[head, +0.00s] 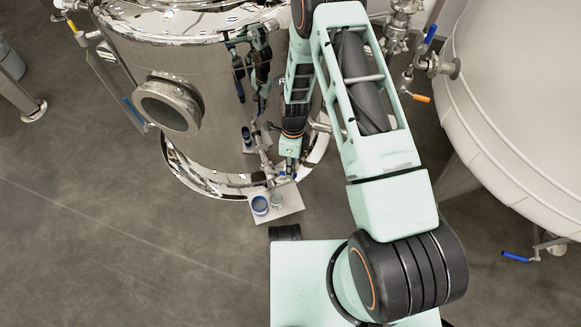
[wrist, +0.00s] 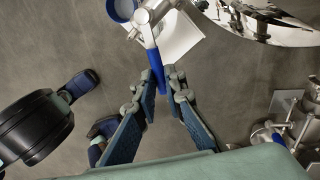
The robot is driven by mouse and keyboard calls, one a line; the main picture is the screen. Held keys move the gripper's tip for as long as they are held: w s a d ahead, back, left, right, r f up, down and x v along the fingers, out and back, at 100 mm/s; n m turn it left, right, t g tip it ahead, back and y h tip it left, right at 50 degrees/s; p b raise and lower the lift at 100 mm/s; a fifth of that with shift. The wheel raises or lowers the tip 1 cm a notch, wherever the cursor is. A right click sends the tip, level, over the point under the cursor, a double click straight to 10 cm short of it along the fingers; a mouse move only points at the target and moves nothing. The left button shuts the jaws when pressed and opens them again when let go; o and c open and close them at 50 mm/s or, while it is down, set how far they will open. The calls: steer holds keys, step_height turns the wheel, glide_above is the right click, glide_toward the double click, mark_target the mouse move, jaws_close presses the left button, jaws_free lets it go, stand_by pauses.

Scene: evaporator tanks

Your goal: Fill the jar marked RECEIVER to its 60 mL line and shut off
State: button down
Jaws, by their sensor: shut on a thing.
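A sampling valve (wrist: 142,17) with a blue lever handle (wrist: 154,62) sits by the shiny tank. My gripper (wrist: 158,82) is shut on the blue handle, which lies between its fingers in the wrist view. In the head view my gripper (head: 290,158) is low beside the tank, its fingers partly hidden. The blue-rimmed jar also shows in the wrist view (wrist: 122,9). I cannot read a RECEIVER mark, a fill line or a liquid level.
The shiny tank (head: 200,85) with a round port (head: 168,106) stands behind the jars. Grey floor (head: 90,240) is clear at left.

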steer(key=shift+w, duration=0.1)
steer(key=c, duration=2)
jaws_free()
steer(key=shift+r, duration=0.1)
steer(key=r, duration=0.4)
steer(key=w+r, duration=0.1)
steer(key=r, duration=0.2)
steer(key=w+r, duration=0.1)
steer(key=r, duration=0.3)
steer(key=shift+w+d+r, duration=0.1)
steer(key=shift+d+r, duration=0.15)
steer(key=shift+r, duration=0.05)
